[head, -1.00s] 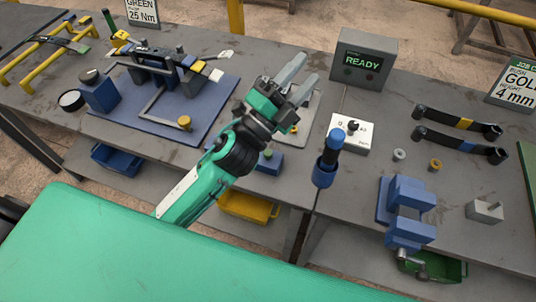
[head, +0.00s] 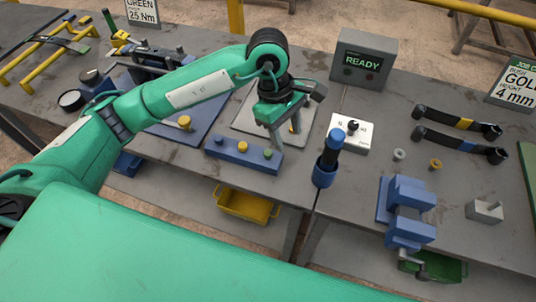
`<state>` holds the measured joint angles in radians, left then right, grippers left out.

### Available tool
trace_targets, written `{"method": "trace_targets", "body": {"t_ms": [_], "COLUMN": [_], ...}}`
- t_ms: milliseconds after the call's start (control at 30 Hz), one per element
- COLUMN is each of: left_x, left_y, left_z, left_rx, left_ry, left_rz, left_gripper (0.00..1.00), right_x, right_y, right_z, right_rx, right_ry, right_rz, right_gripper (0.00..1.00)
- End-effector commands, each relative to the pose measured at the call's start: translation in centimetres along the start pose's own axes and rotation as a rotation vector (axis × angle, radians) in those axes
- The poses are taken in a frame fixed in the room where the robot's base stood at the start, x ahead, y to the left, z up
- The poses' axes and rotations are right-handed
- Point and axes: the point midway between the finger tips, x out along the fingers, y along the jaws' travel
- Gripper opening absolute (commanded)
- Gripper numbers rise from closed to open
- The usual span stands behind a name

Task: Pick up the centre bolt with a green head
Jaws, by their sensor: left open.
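A long blue block (head: 235,158) lies near the front edge of the left table. It holds a row of bolts: a blue-headed one (head: 218,139) at left, a yellow-headed one (head: 242,146) in the middle and a green-headed one (head: 267,153) at right. My left gripper (head: 285,130) points down with its fingers apart, above the grey tray just behind the green-headed bolt. It does not appear to hold anything. A small gold-coloured piece (head: 294,127) shows by its right finger; whether they touch I cannot tell. My right gripper is not in view.
The grey tray (head: 244,124) lies behind the block. A blue-handled upright tool (head: 327,160) and a white dial box (head: 349,133) stand to the right. A READY display (head: 363,62) stands behind. A yellow bin (head: 245,205) sits below the tabletop.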

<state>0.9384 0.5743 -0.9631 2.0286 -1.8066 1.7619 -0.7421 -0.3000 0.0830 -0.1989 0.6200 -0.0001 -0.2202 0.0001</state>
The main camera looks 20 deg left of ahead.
Motion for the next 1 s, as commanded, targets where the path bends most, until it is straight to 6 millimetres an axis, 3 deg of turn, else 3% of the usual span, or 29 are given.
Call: {"method": "trace_targets", "body": {"t_ms": [100,267,700,1000], "left_x": [-1.5,-2.1,4.8,6.7], "left_y": [0.2,0.1,-0.2,-0.2], "left_z": [-3.4,-5.3,-7.2,-7.8], "left_rx": [0.003,-0.002,-0.003,-0.003], "left_ry": [0.170,0.262,0.264,0.264], "left_rz": [-0.019,-0.035,-0.039,-0.039], "left_gripper": [0.49,0.49,0.49,0.49], "right_x": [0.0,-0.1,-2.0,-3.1], "right_y": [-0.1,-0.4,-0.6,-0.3], "right_z": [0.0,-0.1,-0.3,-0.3], "right_rx": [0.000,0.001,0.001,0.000], "right_ry": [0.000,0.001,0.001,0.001], "right_rz": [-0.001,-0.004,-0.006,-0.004], "right_gripper": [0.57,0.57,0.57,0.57]}}
